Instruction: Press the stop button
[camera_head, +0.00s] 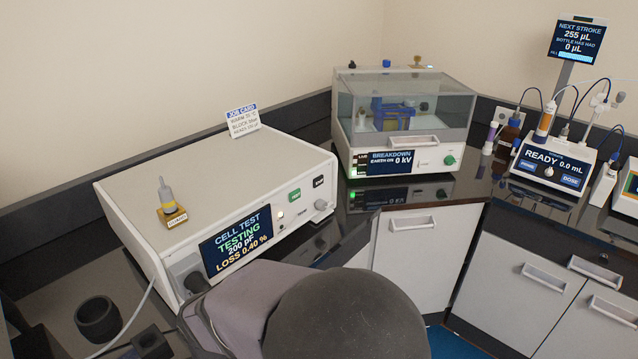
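The cell test unit (150,215) is a cream box on the dark bench at left. Its screen (237,240) reads CELL TEST, TESTING, 200 pF, LOSS 0.40 %. The labels on both buttons are too small to read surely, so I cannot tell which is stop. My arm's rounded grey links fill the bottom centre, in front of the unit's lower front. My gripper's fingers do not show.
A breakdown tester (400,110) with a clear cover stands behind, its screen reading 0 kV. A dosing unit (553,164) reading READY 0.0 mL stands at right with bottles and tubes. A dark cup (98,318) stands at lower left.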

